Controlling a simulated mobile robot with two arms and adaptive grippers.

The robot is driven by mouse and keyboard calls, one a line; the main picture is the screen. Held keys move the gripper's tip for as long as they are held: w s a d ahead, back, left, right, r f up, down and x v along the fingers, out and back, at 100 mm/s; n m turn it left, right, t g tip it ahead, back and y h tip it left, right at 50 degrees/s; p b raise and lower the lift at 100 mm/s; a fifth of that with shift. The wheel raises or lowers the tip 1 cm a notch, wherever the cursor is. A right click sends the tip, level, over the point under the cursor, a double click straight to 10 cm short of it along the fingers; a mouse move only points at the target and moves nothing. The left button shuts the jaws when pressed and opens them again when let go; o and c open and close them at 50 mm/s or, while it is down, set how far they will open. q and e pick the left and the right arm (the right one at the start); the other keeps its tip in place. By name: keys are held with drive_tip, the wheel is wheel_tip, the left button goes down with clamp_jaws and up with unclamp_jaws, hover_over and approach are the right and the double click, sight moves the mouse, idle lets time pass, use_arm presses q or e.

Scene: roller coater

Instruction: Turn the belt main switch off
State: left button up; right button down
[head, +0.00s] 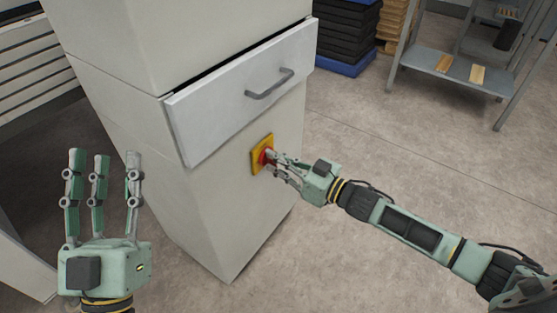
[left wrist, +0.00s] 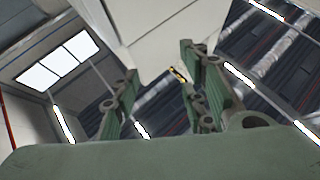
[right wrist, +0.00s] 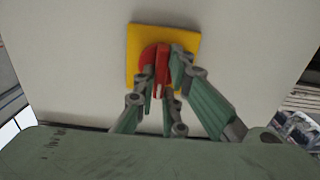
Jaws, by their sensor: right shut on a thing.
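The belt main switch is a red rotary knob (right wrist: 147,58) on a yellow square plate (head: 255,160), mounted on the front of a pale cabinet below its drawer. In the right wrist view the yellow plate (right wrist: 185,36) lies flat on the panel. My right gripper (head: 274,163) is at the switch, its fingers closed around the red knob; they partly hide it. The red grip bar looks about upright in the right wrist view. My left gripper (head: 103,155) is open and empty, fingers pointing up, left of the cabinet, apart from it.
The cabinet's drawer (head: 225,107) with a grey handle (head: 270,84) stands slightly out above the switch. A grey metal shelf (head: 450,70) with wooden pieces is at the back right. Stacked dark trays (head: 340,35) stand behind the cabinet. The floor on the right is clear.

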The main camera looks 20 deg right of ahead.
drive_tip(key=n+p, duration=0.1)
drive_tip(key=n, duration=0.3)
drive_tip(key=n+p, duration=0.1)
drive_tip(key=n, duration=0.4)
drive_tip(key=n+p, duration=0.1)
drive_tip(key=n, duration=0.3)
drive_tip(key=shift+s+a+f+p, duration=0.2)
drive_tip(key=shift+a+f+p, duration=0.05)
drive_tip(key=shift+p, duration=0.1)
drive_tip(key=shift+n, duration=1)
drive_tip(key=shift+f+n, duration=0.1)
drive_tip(key=shift+n, duration=0.8)
use_arm(q)
drive_tip(key=w+f+g+y, duration=0.2)
drive_tip(key=f+g, duration=0.6)
drive_tip(key=f, duration=0.6)
drive_tip(key=shift+w+a+y+b, duration=0.35)
drive_tip(key=shift+w+a+y, duration=0.1)
drive_tip(key=shift+w, duration=0.1)
use_arm(e)
drive_tip(key=shift+n, duration=0.6)
